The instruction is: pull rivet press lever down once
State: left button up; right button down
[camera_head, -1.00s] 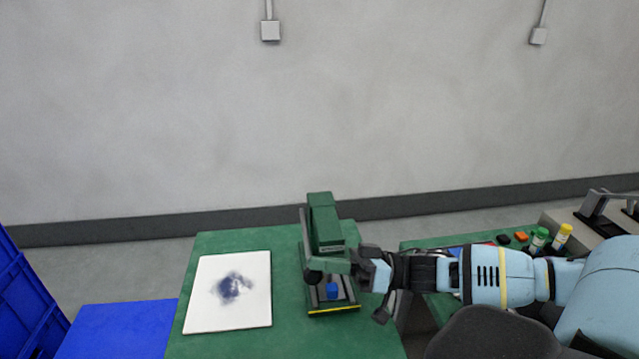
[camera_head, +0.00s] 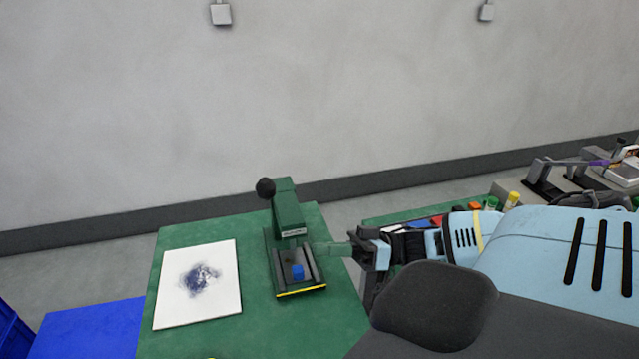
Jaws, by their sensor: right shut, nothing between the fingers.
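The green rivet press (camera_head: 287,210) stands on the green table mat. Its lever is raised, with the black ball knob (camera_head: 265,187) at the top left of the press head. A small blue part (camera_head: 297,272) sits on the press bed, between the dark rails and behind the yellow front edge. My right gripper (camera_head: 322,248) comes in from the right, shut and empty, its fingertips close beside the press column and below the knob. I cannot tell whether they touch the press. My left gripper is out of view.
A white sheet with a dark smudge (camera_head: 222,300) lies left of the press. Blue crates (camera_head: 90,330) stand at the lower left. A second bench at right holds several small bottles and fixtures (camera_head: 553,180).

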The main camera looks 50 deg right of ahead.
aim_at(266, 189)
jog(key=k+j, duration=0.35)
jog(key=j, duration=0.15)
jog(key=k+j, duration=0.4)
jog(key=j, duration=0.15)
